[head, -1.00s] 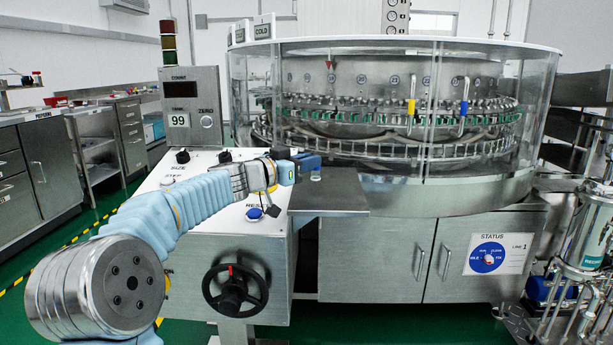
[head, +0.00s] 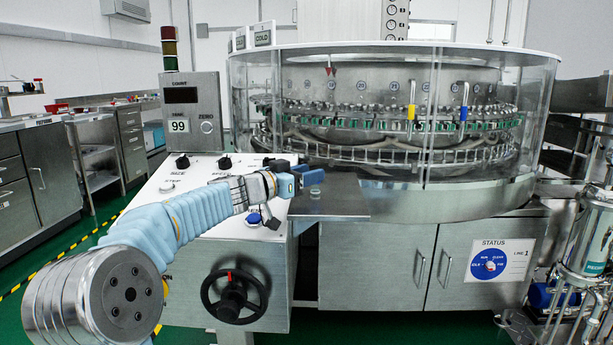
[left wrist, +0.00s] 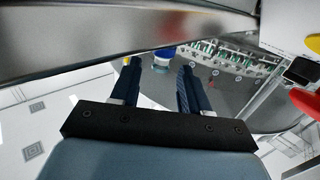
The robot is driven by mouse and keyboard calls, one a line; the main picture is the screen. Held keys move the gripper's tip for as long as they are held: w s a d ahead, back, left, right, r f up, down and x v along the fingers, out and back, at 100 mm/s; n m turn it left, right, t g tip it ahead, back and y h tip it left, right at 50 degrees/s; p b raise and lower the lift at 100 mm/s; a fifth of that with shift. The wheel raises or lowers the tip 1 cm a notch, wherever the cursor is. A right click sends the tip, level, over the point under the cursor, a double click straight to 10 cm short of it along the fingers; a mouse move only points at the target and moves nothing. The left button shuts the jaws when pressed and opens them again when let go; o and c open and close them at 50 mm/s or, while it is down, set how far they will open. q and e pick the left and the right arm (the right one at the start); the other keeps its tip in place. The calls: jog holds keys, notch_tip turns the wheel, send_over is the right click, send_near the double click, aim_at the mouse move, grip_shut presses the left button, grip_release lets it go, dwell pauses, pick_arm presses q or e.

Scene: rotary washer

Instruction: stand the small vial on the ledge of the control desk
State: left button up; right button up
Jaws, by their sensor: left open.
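The small vial (head: 315,193) is a tiny pale, blue-topped thing on the grey metal ledge (head: 340,207) at the right of the control desk (head: 185,205). It looks upright, but it is too small to be sure. In the left wrist view the vial (left wrist: 163,54) shows its blue part just past the fingertips, in line with the gap between them. My left gripper (head: 306,177) is open, just above and left of the vial. It also shows in the left wrist view (left wrist: 158,68), with its two dark fingers apart. My right gripper is out of view.
The glass-walled rotary washer (head: 395,110) stands right behind the ledge. The count box (head: 192,110) rises at the back of the desk. Knobs and a blue button (head: 254,218) sit on the desk top; a black handwheel (head: 234,295) is on its front. The ledge's right part is bare.

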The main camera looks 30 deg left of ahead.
pick_arm(q)
jog(key=v, duration=1.2)
jog(key=shift+p, duration=0.45)
